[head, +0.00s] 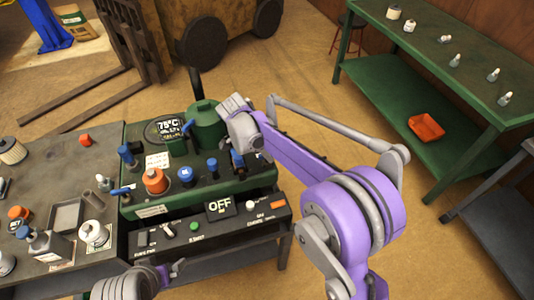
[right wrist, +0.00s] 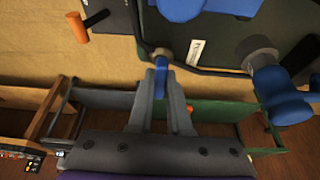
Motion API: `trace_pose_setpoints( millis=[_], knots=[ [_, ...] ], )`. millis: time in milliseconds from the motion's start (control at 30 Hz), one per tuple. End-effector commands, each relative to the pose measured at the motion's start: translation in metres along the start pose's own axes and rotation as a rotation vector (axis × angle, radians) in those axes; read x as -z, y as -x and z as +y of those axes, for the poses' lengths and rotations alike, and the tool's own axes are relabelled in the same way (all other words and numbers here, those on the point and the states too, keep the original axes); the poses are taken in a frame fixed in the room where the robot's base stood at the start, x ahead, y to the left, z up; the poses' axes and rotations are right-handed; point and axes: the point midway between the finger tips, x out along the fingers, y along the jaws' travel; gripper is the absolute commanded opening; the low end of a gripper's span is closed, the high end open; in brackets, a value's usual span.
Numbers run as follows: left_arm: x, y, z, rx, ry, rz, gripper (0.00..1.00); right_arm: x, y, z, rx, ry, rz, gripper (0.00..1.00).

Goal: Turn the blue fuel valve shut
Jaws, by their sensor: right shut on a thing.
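My right gripper (head: 236,152) reaches down to the right side of the green machine (head: 145,212). In the right wrist view the right gripper (right wrist: 161,92) has its two grey fingers closed around a blue valve lever (right wrist: 161,70). The lever joins a round grey fitting on a dark pipe. In the head view a blue part of the lever (head: 238,160) shows beside my gripper; the rest is hidden by it. My left gripper (head: 174,269) is low at the bottom, in front of the machine, and its finger opening does not show clearly.
Blue caps and levers (head: 185,174) and an orange knob (head: 155,180) crowd the machine top. The front panel reads OFF (head: 219,207). A dark bench (head: 55,165) with bottles adjoins on the left. A green shelf table (head: 450,75) stands right, with open floor between.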

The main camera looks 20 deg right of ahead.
Motion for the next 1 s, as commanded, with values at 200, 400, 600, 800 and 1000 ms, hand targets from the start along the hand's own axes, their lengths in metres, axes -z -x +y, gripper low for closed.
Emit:
trace_pose_setpoints(
  millis=[200,400,600,800,1000],
  knots=[
    [0.0,0.0,0.0,0.0,0.0,0.0,1.0,0.0,0.0,0.0,0.0,0.0,-0.001,0.22],
    [0.0,0.0,0.0,0.0,0.0,0.0,1.0,0.0,0.0,0.0,0.0,0.0,0.0,0.46],
    [0.0,0.0,0.0,0.0,0.0,0.0,1.0,0.0,0.0,0.0,0.0,0.001,0.0,0.46],
    [0.001,0.001,0.0,0.0,0.0,0.001,1.0,0.0,0.017,0.0,0.001,0.002,0.0,0.46],
    [0.003,0.003,0.0,0.0,0.0,0.002,1.0,0.0,0.058,0.0,0.001,0.003,0.0,0.46]
  ],
)
